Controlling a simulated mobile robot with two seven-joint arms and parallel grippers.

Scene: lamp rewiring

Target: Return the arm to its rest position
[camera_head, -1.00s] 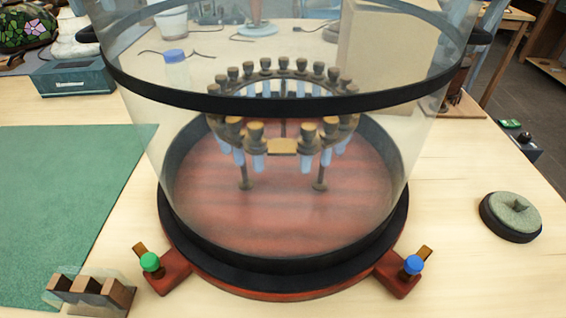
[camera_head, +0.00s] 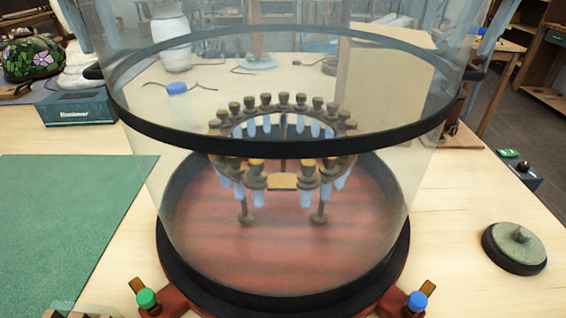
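Neither of my grippers shows clearly in the head view, and I cannot make out any fingers. A large clear cylinder (camera_head: 170,185) with a black band (camera_head: 285,145) stands upright on a round red base (camera_head: 290,235) in the middle of the table. Inside it, a ring-shaped holder carries several brown-capped pale blue pieces (camera_head: 256,180). A green knob (camera_head: 146,298) and a blue knob (camera_head: 417,301) sit at the base's front left and right. Dark parts stick out at both sides of the cylinder near the top; I cannot tell what they belong to.
A green mat (camera_head: 60,220) covers the left of the table (camera_head: 450,260). A round dark-rimmed pad (camera_head: 515,248) lies at the right. A teal box (camera_head: 78,108) and a flowered lampshade (camera_head: 33,58) stand at the back left. A cardboard box (camera_head: 385,85) shows behind the cylinder.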

